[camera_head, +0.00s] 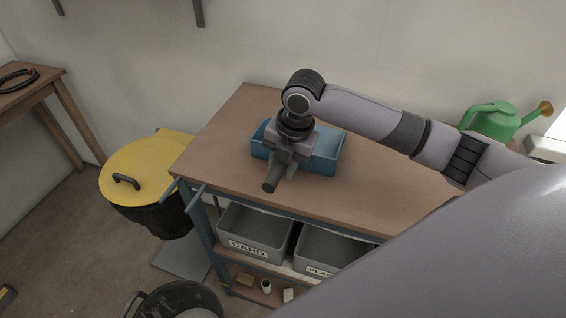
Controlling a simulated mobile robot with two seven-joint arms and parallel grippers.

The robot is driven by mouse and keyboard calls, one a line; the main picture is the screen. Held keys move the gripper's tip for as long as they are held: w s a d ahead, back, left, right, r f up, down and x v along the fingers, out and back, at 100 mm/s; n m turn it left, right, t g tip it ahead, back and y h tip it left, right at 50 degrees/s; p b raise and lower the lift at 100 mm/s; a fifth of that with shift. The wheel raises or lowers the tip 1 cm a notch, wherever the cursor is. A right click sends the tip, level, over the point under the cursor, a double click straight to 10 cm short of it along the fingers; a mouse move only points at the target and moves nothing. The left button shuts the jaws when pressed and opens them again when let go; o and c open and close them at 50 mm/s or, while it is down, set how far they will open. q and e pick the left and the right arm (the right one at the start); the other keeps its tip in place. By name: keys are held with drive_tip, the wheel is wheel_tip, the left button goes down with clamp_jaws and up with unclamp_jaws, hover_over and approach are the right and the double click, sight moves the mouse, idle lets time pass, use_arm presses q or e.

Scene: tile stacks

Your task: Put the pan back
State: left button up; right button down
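The blue pan (325,152) is a shallow open scoop with raised walls, on or just above the wooden bench top. A dark round handle (271,184) sticks out toward the front left from under my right gripper (282,172). That gripper points down over the pan's front left part, and its fingers appear closed around the handle. The gripper and wrist hide the joint between handle and pan and part of the pan's inside. I cannot tell whether the pan touches the bench. My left gripper is out of view.
The bench top (390,200) is mostly clear around the pan. A green watering can (490,121) stands at the back right. Grey bins (255,232) sit on the shelf below. A yellow-lidded bin (150,170) stands left, and a black bucket (180,299) at the front.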

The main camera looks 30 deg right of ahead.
drive_tip(key=c, duration=0.8)
unclamp_jaws()
drive_tip(key=v, duration=1.2)
